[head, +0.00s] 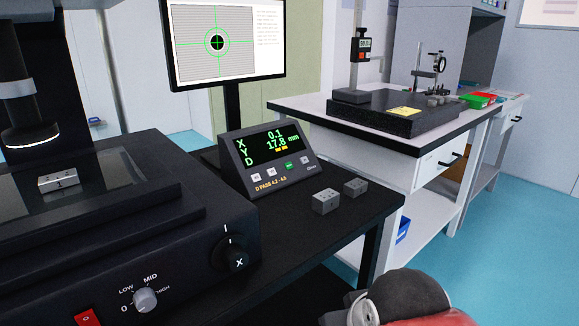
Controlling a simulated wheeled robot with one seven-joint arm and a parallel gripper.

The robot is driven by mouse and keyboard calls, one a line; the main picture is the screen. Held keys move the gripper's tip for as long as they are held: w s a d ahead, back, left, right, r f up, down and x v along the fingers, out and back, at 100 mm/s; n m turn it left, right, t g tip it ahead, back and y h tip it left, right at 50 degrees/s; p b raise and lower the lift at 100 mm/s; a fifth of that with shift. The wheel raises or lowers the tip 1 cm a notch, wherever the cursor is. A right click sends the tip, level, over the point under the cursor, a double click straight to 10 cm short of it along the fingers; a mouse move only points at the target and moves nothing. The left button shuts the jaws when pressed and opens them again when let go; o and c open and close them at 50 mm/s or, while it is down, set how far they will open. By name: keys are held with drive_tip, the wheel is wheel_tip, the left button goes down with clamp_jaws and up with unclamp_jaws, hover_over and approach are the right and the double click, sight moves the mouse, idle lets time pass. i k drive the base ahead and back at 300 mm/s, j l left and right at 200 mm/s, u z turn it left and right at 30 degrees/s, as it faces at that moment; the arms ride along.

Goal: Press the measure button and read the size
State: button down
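The readout box (268,160) stands on the black bench right of the measuring machine. Its dark screen shows green X, Y and D letters, with 0.1 and 17.8 mm beside them; small yellow marks sit lower right, too small to read. Below is a row of small buttons, mostly white, with one green button (289,166). Which is the measure button is too small to read. A label beneath reads about "D PASS 4.2 - 4.8". A grey block (58,181) marked 1 lies on the glass stage under the lens. The monitor (226,43) shows a black disc inside green crosshair rings.
Two grey blocks (326,202) (355,187) sit on the bench right of the readout. The machine (120,230) fills the left, with an X knob (236,258), a dial (145,300) and a red switch (87,317). A white table (430,150) stands behind right.

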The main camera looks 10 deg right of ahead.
sight(288, 165)
drive_tip(key=i+l, duration=0.15)
drive_tip(key=l, duration=0.2)
drive_tip(key=i+l, duration=0.1)
drive_tip(key=l, duration=0.25)
drive_tip(key=i+l, duration=0.15)
drive_tip(key=l, duration=0.2)
drive_tip(key=i+l, duration=0.1)
drive_tip(key=l, duration=0.25)
drive_tip(key=i+l, duration=0.15)
drive_tip(key=l, duration=0.2)
drive_tip(key=u, duration=1.55)
